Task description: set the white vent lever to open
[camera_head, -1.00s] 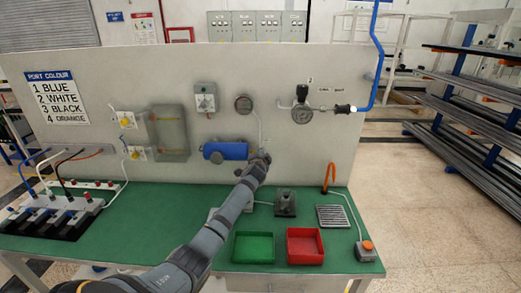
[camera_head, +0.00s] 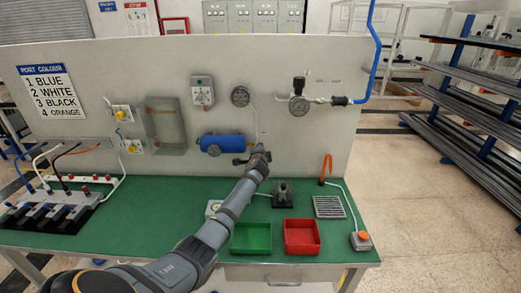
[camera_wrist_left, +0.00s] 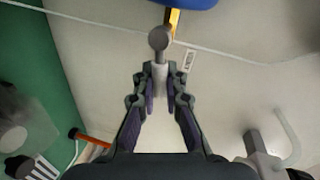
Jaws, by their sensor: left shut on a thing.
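The white vent lever (camera_wrist_left: 160,76) shows in the left wrist view as a short pale bar hanging from a round grey knob (camera_wrist_left: 158,39). My left gripper (camera_wrist_left: 160,85) is shut on the lever, with one finger on each side of it. A small white label (camera_wrist_left: 188,61) lies beside the lever, its print too small to read. In the head view my left gripper (camera_head: 258,154) is at the panel, just right of the blue cylinder (camera_head: 222,144), and hides the lever there. My right gripper is in neither view.
The grey panel (camera_head: 90,75) stands behind the green bench top (camera_head: 160,200). A gauge with valve (camera_head: 299,105) is up to the right.

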